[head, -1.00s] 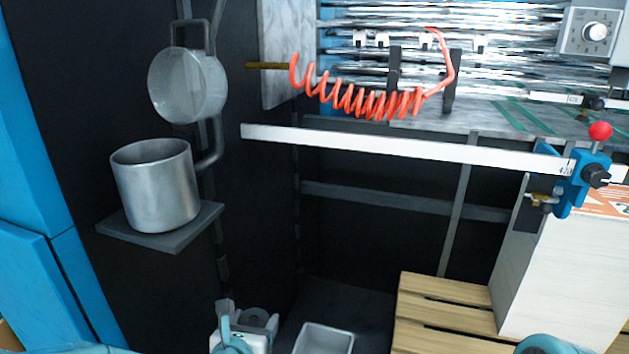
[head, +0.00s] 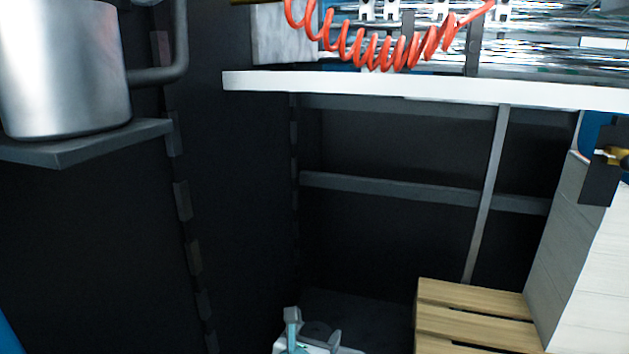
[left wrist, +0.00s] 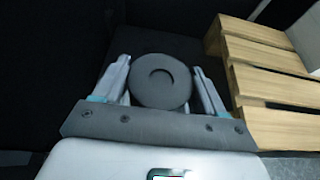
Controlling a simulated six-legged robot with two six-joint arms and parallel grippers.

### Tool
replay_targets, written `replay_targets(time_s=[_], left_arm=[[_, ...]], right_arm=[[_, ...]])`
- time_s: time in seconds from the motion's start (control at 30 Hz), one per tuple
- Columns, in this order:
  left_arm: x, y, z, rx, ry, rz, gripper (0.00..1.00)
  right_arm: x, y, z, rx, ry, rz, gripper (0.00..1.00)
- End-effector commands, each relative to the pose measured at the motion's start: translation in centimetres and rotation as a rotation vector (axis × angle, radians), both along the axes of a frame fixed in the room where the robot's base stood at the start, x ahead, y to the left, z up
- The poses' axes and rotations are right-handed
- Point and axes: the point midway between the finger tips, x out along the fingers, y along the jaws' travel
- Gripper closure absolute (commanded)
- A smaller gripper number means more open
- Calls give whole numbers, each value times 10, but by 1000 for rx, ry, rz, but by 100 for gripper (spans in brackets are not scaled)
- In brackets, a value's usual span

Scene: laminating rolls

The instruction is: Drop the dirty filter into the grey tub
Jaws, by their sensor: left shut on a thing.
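The dirty filter (left wrist: 160,92) is a dark grey disc with a round recess in its middle. In the left wrist view it sits between the two fingers of my left gripper (head: 312,330), which is shut on it. In the head view this gripper is at the bottom edge, low over the dark floor, and the filter is hard to make out there. The grey tub does not show in either view now. My right gripper is not in view.
A wooden pallet (head: 470,318) lies to the right, with a pale box (head: 585,260) on it. A metal pot (head: 65,70) stands on a wall shelf (head: 85,145) at left. A white bar (head: 420,88) crosses above, below a red coiled hose (head: 375,48).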

Motion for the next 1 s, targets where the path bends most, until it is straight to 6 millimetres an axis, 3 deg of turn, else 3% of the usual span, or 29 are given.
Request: replay_targets(time_s=[0.3,0.63,0.67,0.73,1.0], left_arm=[[0,2,-42,-1,1,3,77],[2,2,-47,-1,-2,1,77],[2,2,-47,-1,-1,1,26],[3,2,-47,-1,-1,1,3],[2,3,-46,-1,0,1,0]], right_arm=[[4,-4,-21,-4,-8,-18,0],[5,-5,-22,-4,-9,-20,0],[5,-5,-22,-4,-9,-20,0],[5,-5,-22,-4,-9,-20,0],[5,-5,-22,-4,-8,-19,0]])
